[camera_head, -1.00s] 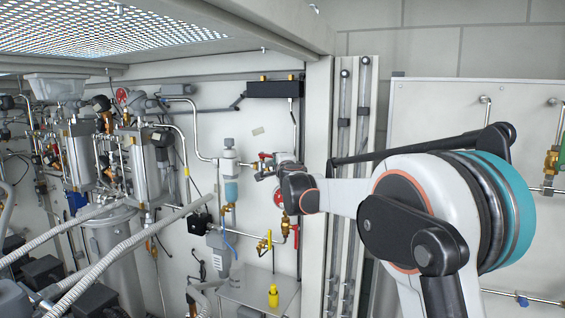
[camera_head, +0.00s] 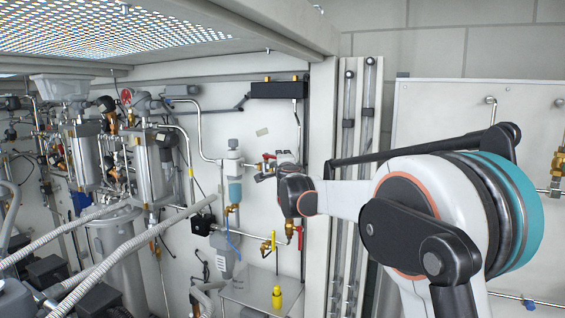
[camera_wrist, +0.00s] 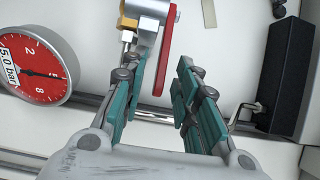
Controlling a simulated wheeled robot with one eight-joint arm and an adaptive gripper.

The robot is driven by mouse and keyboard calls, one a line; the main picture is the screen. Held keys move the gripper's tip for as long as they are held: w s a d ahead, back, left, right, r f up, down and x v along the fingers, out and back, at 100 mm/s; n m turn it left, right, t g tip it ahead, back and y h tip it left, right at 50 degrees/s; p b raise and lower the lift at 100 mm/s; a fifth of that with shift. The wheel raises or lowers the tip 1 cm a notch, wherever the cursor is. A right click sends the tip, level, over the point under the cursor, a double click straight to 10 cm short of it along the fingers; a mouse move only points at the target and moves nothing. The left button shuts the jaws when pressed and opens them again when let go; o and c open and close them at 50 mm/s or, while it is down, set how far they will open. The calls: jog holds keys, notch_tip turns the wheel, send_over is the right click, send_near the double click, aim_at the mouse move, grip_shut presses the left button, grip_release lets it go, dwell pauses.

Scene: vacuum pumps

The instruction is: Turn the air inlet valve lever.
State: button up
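The lever is a flat red bar (camera_wrist: 165,50) on a valve with a grey metal body (camera_wrist: 148,9) and a brass fitting (camera_wrist: 127,27), at the top of the wrist view. My gripper (camera_wrist: 166,62) is open, its teal fingers on either side of the red lever. A gap shows between the lever and the right finger; whether the left finger touches it I cannot tell. In the head view, a bit of red lever (camera_head: 268,156) shows just left of my gripper (camera_head: 284,163), on the upper right of the pale panel. The wrist hides most of the valve there.
A red-faced pressure gauge (camera_wrist: 35,70) is left of the fingers, and a black block (camera_wrist: 290,72) right of them. A filter unit (camera_head: 234,165) stands close left of my gripper. Below are a yellow handle (camera_head: 273,241) and a red handle (camera_head: 300,236).

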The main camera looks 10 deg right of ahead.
jog(key=s+a, duration=0.1)
jog(key=s, duration=1)
jog(key=shift+s+a, duration=0.15)
jog(key=shift+s, duration=0.25)
